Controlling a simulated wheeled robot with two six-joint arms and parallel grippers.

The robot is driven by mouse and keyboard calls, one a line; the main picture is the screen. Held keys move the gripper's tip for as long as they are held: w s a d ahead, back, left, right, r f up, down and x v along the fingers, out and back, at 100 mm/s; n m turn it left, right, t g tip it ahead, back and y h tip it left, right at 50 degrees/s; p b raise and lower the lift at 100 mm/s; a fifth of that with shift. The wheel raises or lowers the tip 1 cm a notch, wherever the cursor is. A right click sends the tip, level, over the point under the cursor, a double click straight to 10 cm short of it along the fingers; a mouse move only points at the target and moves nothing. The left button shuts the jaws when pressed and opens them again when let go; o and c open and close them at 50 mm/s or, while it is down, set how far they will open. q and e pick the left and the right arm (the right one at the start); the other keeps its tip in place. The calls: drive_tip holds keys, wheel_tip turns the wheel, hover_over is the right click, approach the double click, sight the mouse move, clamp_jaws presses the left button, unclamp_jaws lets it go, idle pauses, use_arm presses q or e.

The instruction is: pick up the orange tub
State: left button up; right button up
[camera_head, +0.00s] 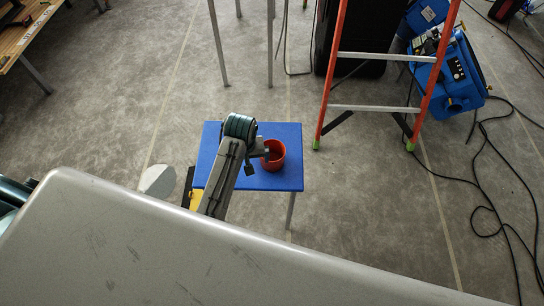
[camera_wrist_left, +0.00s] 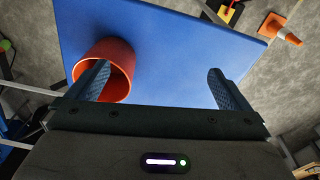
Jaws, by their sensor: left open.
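The orange tub (camera_head: 277,161) stands upright on a small blue table (camera_head: 284,133), right of its middle. My left gripper (camera_head: 259,157) is over the table at the tub's left side. In the left wrist view the tub (camera_wrist_left: 103,48) shows at the left, with its open mouth partly covered by the left finger. My left gripper (camera_wrist_left: 156,74) is open there, with bare blue tabletop (camera_wrist_left: 185,40) between its fingers. I cannot tell whether the left finger is inside the tub, touching it or just in front of it. My right gripper is not in view.
An orange stepladder (camera_head: 334,62) and a blue machine (camera_head: 458,75) stand behind and to the right. Black cables (camera_head: 487,180) lie on the floor at the right. A grey panel (camera_head: 200,255) fills the near foreground. An orange cone (camera_wrist_left: 278,28) shows beyond the table.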

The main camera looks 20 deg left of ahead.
use_arm(q)
drive_tip(key=w+d+r+n+g, duration=0.1)
drive_tip(key=w+d+r+n, duration=0.1)
drive_tip(key=w+d, duration=0.5)
drive_tip(key=p, duration=0.2)
hover_over(272, 154)
drive_tip(key=s+d, duration=0.1)
drive_tip(key=s, duration=0.2)
drive_tip(key=shift+f, duration=5.6)
drive_tip(key=shift+c, duration=0.2)
drive_tip(key=c, duration=1)
